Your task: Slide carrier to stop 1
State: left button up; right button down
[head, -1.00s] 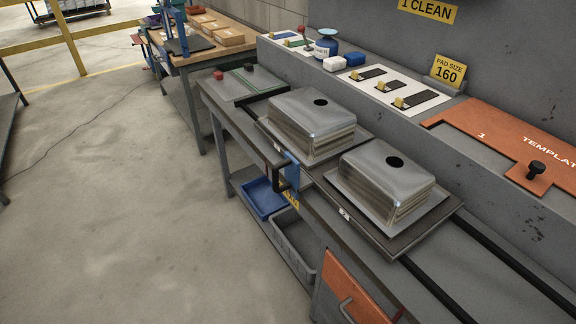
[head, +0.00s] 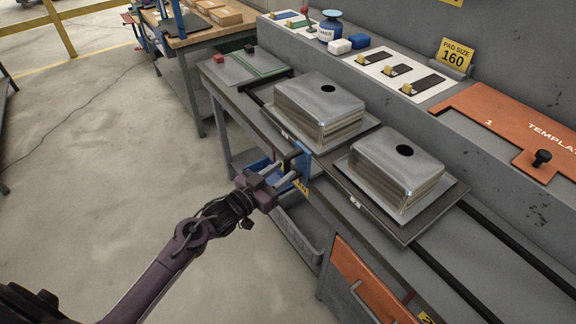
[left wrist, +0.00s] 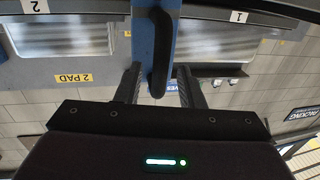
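The carrier (head: 322,153) is a dark tray-like platform on black rails along the grey bench. It bears two upturned metal sinks, a far one (head: 318,108) and a near one (head: 398,170). A blue bracket (head: 303,165) with a black handle (left wrist: 160,55) stands at its front edge. My left gripper (head: 287,172) is at the handle. In the left wrist view its two fingers (left wrist: 157,88) are apart, one on each side of the handle, with gaps showing. Number tags 1 (left wrist: 239,16) and 2 (left wrist: 35,6) show there. My right gripper is not in view.
A yellow "2 PAD" label (left wrist: 73,78) is on the bench front. Black rails (head: 500,240) run clear toward the lower right. A red button (head: 219,58) and green-edged plate lie at the far end. An orange template (head: 520,128) is on the back ledge.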

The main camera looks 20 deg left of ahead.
pick_arm(q)
jog(key=shift+x, duration=1.4)
grip_shut()
